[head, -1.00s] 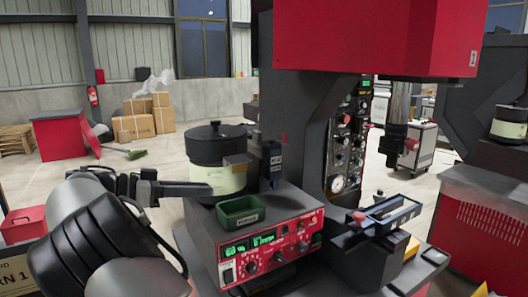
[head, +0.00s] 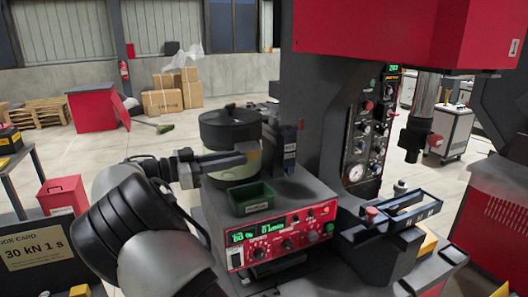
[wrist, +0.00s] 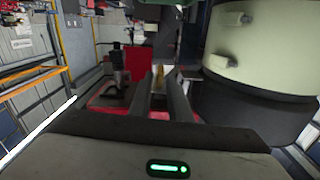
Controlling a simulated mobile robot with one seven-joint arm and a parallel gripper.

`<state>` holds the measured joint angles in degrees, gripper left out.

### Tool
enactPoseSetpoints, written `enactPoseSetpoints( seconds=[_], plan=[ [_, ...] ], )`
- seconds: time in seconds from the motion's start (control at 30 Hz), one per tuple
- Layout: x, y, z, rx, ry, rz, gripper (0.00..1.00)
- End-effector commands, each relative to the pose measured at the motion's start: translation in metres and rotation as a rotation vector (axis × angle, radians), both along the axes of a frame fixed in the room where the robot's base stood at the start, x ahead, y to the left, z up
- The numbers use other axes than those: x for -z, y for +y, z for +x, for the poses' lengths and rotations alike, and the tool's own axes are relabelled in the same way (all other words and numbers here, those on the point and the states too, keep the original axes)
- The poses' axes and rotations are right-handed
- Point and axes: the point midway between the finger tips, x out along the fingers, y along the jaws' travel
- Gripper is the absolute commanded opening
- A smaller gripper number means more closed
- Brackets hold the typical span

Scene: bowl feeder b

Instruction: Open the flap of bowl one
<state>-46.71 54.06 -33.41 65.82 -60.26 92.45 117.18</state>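The bowl (head: 230,130) is a round drum with a black lid and a cream band (head: 235,177), standing on the feeder base at the picture's middle. In the wrist view the cream band (wrist: 275,45) fills the upper right, with small tabs (wrist: 220,62) sticking out on its left side. I cannot tell for sure which part is the flap. My gripper (head: 240,158) reaches in from the left, in front of the band in the head view. In the wrist view my gripper (wrist: 160,85) has its fingers apart with a narrow, empty gap, left of the bowl. Contact with the bowl does not show.
A green tray (head: 252,198) stands in front of the bowl, above the red control panel (head: 282,238). A dark column (head: 320,100) rises to the right. A slotted fixture (head: 400,212) stands at the right. Open floor lies behind the bowl, left.

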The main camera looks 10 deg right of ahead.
Motion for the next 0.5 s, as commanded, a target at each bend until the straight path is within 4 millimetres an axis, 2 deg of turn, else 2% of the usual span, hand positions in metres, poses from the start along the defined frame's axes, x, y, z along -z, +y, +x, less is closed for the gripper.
enactPoseSetpoints(
  seconds=[0.03, 0.2, 0.3, 0.5],
  plan=[
    [-0.002, -0.013, 0.002, 0.004, 0.002, 0.000, 0.17],
    [-0.002, -0.047, 0.009, 0.003, 0.002, 0.000, 0.17],
    [-0.001, -0.064, 0.012, 0.003, 0.002, 0.000, 0.17],
    [0.000, -0.083, 0.016, 0.001, 0.001, 0.001, 0.17]
  ],
)
